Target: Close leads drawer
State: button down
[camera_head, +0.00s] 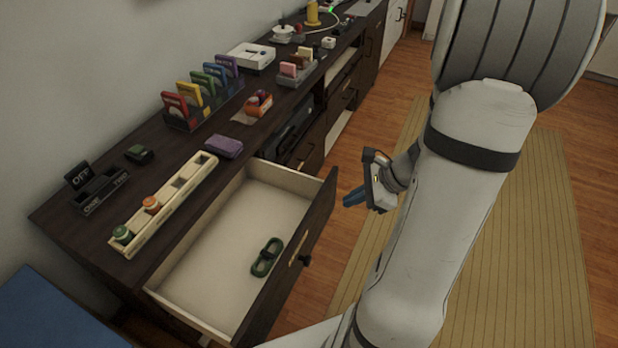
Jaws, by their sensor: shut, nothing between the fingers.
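The open drawer (214,243) is pulled well out from the dark wooden cabinet. Its inside is pale, and a dark green looped lead (267,257) lies on its floor near the front. No label shows on the drawer.
The cabinet top (115,160) holds a pale slotted tray (166,204), a purple block (224,147), a rack of coloured cards (203,100) and several small items. A blue surface (55,310) is at lower left. Floor around the striped rug (545,230) looks clear.

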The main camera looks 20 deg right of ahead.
jog(key=d+f+m+t+b, duration=0.1)
jog(key=d+f+m+t, duration=0.1)
jog(key=d+f+m, duration=0.3)
jog(key=b, duration=0.2)
send_near(317, 210)
notch_tip(317, 210, down, 4)
jog(key=shift+w+a+r, duration=0.1)
jog(key=shift+w+a, duration=0.85)
jog(key=shift+a, duration=0.25)
jog(key=shift+w+a, duration=0.3)
jog(key=shift+w, duration=0.1)
jog(key=shift+w, duration=0.1)
